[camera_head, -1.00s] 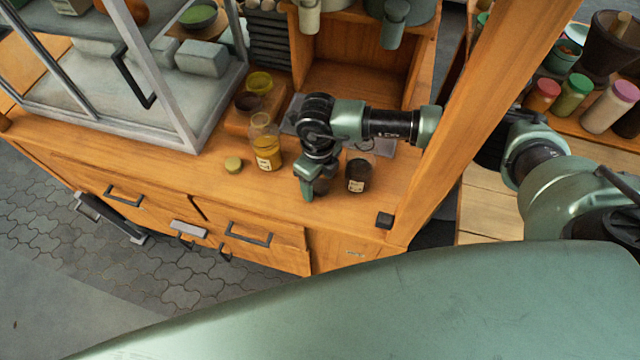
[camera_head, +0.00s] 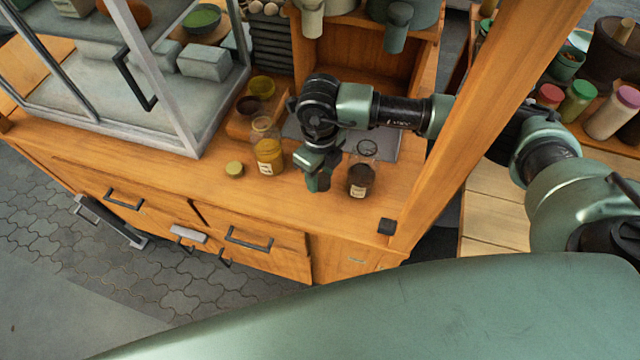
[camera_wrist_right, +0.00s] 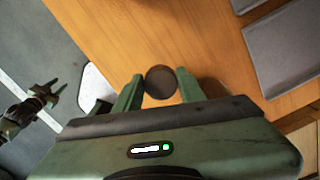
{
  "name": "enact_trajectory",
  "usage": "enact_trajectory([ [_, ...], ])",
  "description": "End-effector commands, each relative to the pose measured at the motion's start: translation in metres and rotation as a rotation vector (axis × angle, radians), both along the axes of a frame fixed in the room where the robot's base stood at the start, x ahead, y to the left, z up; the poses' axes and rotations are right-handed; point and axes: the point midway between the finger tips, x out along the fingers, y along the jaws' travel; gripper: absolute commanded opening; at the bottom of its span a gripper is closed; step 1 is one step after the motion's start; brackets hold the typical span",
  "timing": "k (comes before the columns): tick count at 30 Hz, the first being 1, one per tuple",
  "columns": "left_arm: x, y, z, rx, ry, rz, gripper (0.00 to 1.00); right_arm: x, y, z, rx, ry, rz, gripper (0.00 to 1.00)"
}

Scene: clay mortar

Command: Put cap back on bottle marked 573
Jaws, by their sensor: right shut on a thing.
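A dark brown bottle (camera_head: 360,182) with a pale label and clear open neck stands upright on the wooden counter. A yellow bottle (camera_head: 269,157), also open and labelled, stands left of it. A yellow-green cap (camera_head: 234,169) lies left of the yellow bottle. The label numbers are too small to read. My right gripper (camera_head: 318,184) is just left of the dark bottle, pointing down. In the right wrist view its fingers are shut on a dark round cap (camera_wrist_right: 160,82). My left gripper (camera_wrist_right: 45,92) shows there at the left edge, fingers apart, over the floor.
A wooden stand with small bowls (camera_head: 258,88) is behind the yellow bottle. A grey slab (camera_head: 385,144) lies behind the dark bottle. A glass-sided cabinet (camera_head: 185,125) stands left, a wooden post (camera_head: 480,120) right. The counter's front strip is mostly clear.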

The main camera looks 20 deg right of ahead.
Motion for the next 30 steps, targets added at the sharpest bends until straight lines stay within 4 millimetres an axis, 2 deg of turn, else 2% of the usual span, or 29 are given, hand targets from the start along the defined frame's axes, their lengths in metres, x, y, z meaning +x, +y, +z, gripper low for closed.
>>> enact_trajectory([
  [9,0.000,0.000,-0.025,0.000,0.001,0.000,0.36,0.001,0.000,0.091,0.001,-0.008,0.002,0.03],
  [15,0.000,0.001,-0.033,0.001,0.001,0.000,0.36,0.001,0.000,0.131,0.000,-0.004,0.001,0.03],
  [21,0.000,0.001,-0.035,0.001,0.001,-0.001,0.36,0.000,0.000,0.150,0.000,-0.002,0.001,0.03],
  [30,0.000,0.001,-0.035,0.001,0.000,0.000,0.36,0.000,0.000,0.152,-0.001,-0.001,0.001,0.03],
])
